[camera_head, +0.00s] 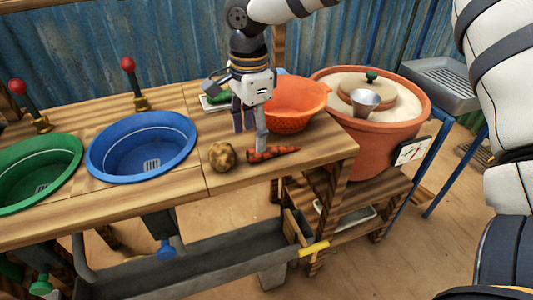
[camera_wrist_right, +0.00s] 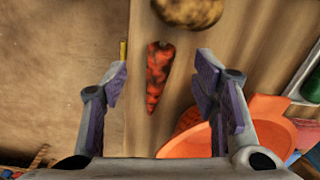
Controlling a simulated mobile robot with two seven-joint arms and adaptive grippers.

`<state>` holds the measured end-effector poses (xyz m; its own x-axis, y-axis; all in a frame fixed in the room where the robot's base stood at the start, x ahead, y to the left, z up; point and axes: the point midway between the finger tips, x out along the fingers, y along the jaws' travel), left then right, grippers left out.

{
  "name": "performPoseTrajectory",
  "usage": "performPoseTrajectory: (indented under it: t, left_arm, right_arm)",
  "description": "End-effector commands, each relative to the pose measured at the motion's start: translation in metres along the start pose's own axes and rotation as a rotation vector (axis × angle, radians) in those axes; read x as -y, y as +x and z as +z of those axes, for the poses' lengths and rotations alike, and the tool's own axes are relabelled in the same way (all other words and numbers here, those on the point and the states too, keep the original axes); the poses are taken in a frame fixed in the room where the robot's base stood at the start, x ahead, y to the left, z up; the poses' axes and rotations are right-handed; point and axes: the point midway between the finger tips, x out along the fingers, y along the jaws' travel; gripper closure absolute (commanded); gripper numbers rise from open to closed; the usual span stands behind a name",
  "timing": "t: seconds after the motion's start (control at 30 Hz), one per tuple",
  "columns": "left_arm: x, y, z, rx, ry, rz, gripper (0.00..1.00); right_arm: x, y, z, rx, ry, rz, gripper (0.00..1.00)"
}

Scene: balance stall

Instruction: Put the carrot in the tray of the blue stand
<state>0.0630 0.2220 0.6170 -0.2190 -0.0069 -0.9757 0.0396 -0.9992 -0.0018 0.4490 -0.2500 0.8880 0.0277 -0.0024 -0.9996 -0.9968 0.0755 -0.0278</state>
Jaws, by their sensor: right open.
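The carrot (camera_head: 280,152), orange with dark patches, lies on the wooden table near its front right part. It also shows in the right wrist view (camera_wrist_right: 158,72), between the fingers' lines and below them. My right gripper (camera_head: 250,130) is open and empty, pointing down just above and behind the carrot; one finger overlaps the carrot's thick end in the head view. Contact cannot be told. A grey metal tray (camera_head: 440,82) sits on a stand with blue legs (camera_head: 435,180) at the far right. My left gripper is not in view.
A potato (camera_head: 222,156) lies left of the carrot. An orange colander (camera_head: 292,120) stands close behind it. A big terracotta pot (camera_head: 375,142) stands between the table and the blue stand. Blue (camera_head: 142,146) and green (camera_head: 38,172) basins are at the left.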

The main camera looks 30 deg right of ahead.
Motion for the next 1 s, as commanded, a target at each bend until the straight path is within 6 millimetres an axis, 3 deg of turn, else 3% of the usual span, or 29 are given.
performPoseTrajectory:
  t: [0.3,0.57,0.8,1.0]
  left_arm:
    - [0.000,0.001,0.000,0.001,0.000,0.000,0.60]
    - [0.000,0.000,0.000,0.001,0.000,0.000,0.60]
    - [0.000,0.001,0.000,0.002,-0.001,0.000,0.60]
    - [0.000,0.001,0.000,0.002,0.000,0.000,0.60]
  right_arm:
    - [0.002,0.052,-0.003,0.000,-0.001,0.000,0.46]
    - [0.002,0.057,-0.003,0.001,-0.001,-0.003,0.46]
    - [0.002,0.057,-0.003,0.001,-0.001,-0.003,0.98]
    - [0.002,0.057,-0.003,0.001,-0.001,-0.003,1.00]
